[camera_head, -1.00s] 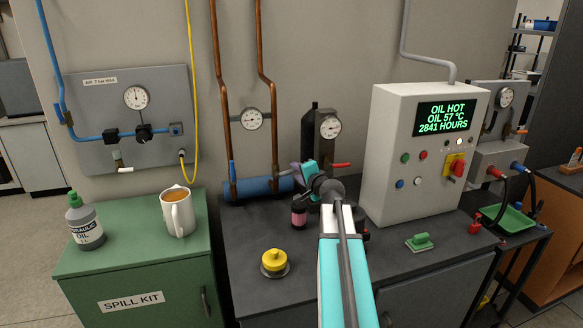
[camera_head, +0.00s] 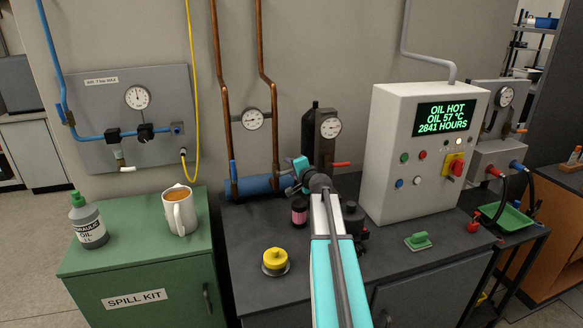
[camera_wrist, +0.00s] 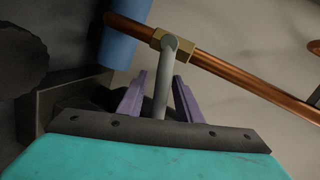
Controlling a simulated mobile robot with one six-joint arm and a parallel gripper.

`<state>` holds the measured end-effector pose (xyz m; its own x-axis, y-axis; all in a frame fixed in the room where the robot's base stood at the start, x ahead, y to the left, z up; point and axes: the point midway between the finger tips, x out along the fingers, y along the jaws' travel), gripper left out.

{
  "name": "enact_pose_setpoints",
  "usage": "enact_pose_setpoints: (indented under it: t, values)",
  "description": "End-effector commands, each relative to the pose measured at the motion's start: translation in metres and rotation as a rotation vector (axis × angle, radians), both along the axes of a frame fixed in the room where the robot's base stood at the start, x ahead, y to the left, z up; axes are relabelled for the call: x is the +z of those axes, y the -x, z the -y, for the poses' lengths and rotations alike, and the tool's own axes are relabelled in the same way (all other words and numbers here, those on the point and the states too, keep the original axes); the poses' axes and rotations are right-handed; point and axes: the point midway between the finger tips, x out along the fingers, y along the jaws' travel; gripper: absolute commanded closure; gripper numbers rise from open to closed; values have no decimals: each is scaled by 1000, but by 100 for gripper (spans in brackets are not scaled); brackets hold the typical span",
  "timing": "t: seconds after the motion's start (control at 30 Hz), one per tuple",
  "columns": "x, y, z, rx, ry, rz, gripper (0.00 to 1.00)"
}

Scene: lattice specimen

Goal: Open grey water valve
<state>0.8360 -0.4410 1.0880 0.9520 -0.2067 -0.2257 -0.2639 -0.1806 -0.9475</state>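The grey water valve lever (camera_wrist: 162,85) shows in the wrist view, fixed to a brass fitting (camera_wrist: 172,45) on a copper pipe (camera_wrist: 232,78). My gripper (camera_wrist: 160,90) has its two purple fingers apart, one on each side of the lever. A gap shows between each finger and the lever, and nothing is gripped. In the head view my gripper (camera_head: 296,174) is at the lower end of the right copper pipe (camera_head: 268,100), by the blue cylinder (camera_head: 258,185). My gripper and wrist largely hide the grey lever there.
A blue-handled lever (camera_head: 233,173) is on the left copper pipe. A black gauge block with a red lever (camera_head: 341,165) stands just right of my gripper. A pink-labelled jar (camera_head: 299,212) and yellow knob (camera_head: 275,260) are on the bench. The control cabinet (camera_head: 395,160) stands further right.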

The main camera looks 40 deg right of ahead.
Motion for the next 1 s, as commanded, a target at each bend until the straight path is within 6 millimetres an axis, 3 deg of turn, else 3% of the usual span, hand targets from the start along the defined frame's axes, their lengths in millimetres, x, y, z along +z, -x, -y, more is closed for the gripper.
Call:
enact_pose_setpoints:
  t: [0.2,0.4,0.77,1.0]
  values:
    - [0,0,0,0,0,0,68]
    - [0,0,1,-1,0,0,100]
    - [0,2,3,-4,4,-2,100]
    - [1,8,15,-18,32,-11,100]
